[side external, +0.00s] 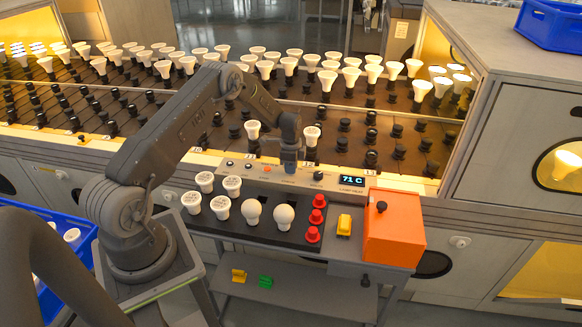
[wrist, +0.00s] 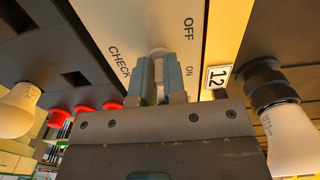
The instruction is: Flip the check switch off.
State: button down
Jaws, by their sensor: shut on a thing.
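The grey control panel (side external: 330,186) runs along the back of the cart. In the wrist view its face (wrist: 117,22) carries the printed words CHECK, OFF and ON. My gripper (side external: 290,164) is down at the middle of the panel. In the wrist view my gripper (wrist: 155,76) is shut on the check switch (wrist: 157,51), whose pale rounded end shows between and just beyond the fingertips, beside the ON mark. The rest of the lever is hidden by the fingers, so its tilt is hard to tell. In the side view the gripper hides the switch.
A display (side external: 351,180) reads 71 C right of the gripper. A dark tray (side external: 235,237) with several bulbs and red parts lies in front, beside an orange box (side external: 394,228). Behind, a rack (side external: 225,150) holds many bulbs; one bulb (wrist: 291,138) stands close right in the wrist view.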

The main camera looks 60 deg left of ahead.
jog(key=shift+s+a+t+h, duration=0.1)
jog(key=shift+t+h, duration=0.5)
jog(key=c, duration=1.2)
grip_release()
jog(key=r, duration=0.4)
jog(key=s+a+r, duration=0.1)
jog(key=r, duration=0.8)
jog(key=shift+s+a+r, duration=0.15)
jog(key=shift+r, duration=0.2)
